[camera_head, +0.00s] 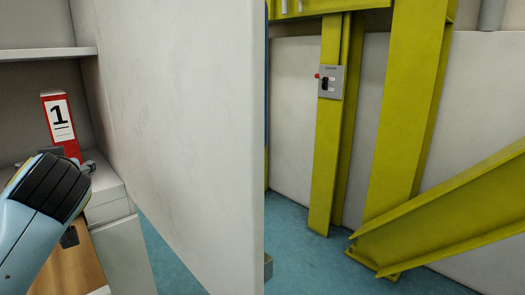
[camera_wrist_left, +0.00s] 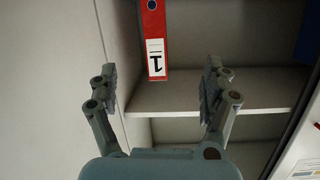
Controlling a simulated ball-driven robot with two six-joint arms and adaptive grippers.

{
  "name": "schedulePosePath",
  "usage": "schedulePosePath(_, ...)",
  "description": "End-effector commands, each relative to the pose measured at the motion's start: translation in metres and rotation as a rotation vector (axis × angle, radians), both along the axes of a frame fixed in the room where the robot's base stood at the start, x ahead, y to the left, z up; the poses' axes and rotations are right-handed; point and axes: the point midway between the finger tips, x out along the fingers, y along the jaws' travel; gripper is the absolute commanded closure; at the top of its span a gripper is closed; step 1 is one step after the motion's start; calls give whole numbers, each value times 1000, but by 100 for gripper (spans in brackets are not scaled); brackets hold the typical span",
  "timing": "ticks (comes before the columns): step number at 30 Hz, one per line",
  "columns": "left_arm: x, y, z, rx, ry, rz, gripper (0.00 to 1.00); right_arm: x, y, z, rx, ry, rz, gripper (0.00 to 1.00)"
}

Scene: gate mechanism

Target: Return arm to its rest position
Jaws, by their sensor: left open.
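My left arm (camera_head: 45,205) comes in from the lower left in the head view, its wrist in front of a cabinet. My left gripper (camera_wrist_left: 160,78) is open in the left wrist view, its two fingers spread wide with nothing between them. In the head view the gripper (camera_head: 86,166) is mostly hidden behind the dark wrist. A red binder (camera_head: 58,108) with a white label marked 1 stands just beyond it. The binder also shows in the left wrist view (camera_wrist_left: 154,28), upside down, beyond the fingertips. My right gripper is in neither view.
A cabinet shelf (camera_head: 40,53) is above the binder. A tall pale panel (camera_head: 190,120) stands close on the right of the arm. Beyond it are a yellow column (camera_head: 326,150), a grey switch box (camera_head: 331,82), a sloping yellow beam (camera_head: 450,205) and blue floor (camera_head: 300,265).

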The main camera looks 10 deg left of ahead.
Motion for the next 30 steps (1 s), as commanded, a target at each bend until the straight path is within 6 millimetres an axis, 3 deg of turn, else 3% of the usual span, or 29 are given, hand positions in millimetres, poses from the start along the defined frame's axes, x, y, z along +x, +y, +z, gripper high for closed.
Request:
schedulePosePath(5, -43, -17, -51, -75, 189, -66, 18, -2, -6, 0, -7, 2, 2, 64)
schedulePosePath(12, -128, -61, -121, -199, 526, -249, 18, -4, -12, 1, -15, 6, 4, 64)
schedulePosePath(18, -198, -101, -152, -286, 756, -438, 18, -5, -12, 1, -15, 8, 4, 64)
schedulePosePath(24, -257, -136, -163, -351, 922, -620, 18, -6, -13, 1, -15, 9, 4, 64)
schedulePosePath(26, -275, -146, -164, -369, 966, -677, 18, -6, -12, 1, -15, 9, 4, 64)
schedulePosePath(30, -264, -143, -217, -376, 979, -669, 18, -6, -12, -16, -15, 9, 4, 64)
